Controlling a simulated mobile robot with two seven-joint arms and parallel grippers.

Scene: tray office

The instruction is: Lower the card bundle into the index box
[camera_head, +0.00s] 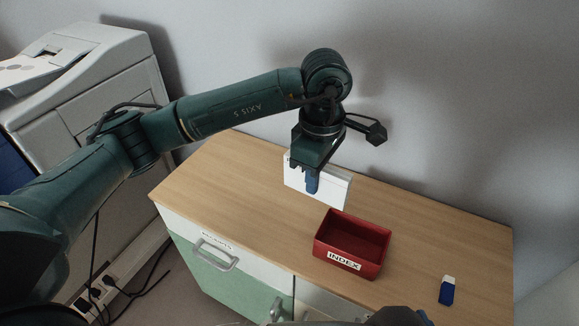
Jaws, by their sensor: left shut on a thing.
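My left gripper (312,182) comes in from the left and points down. It is shut on the white card bundle (334,189), which it holds upright. The bundle appears up and behind the red index box (347,260) in the picture, apart from it. The box stands on the cabinet top with its open side up and a white INDEX label on its front. Its visible inside looks empty. The gripper hides part of the bundle's face. My right gripper is not in view.
The wooden cabinet top (225,190) is clear left of the box. A small blue and white object (447,290) lies to the right, near the front edge. A grey wall (450,90) stands behind. A large printer-like machine (90,80) stands at the left.

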